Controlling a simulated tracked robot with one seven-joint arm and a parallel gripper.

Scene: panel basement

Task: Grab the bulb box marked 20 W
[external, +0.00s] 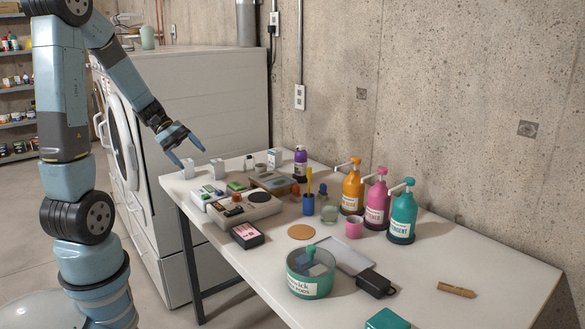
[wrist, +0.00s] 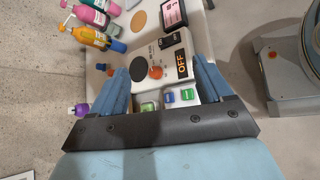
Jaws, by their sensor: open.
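A switch panel marked OFF (wrist: 165,55) lies on the table (external: 455,257) near the boxes. Purple (external: 300,164), orange (external: 353,188), pink (external: 377,203) and teal (external: 403,216) bottles line the wall side. A teal tub (external: 311,275) stands in front. A washing machine (external: 215,90) stands behind.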

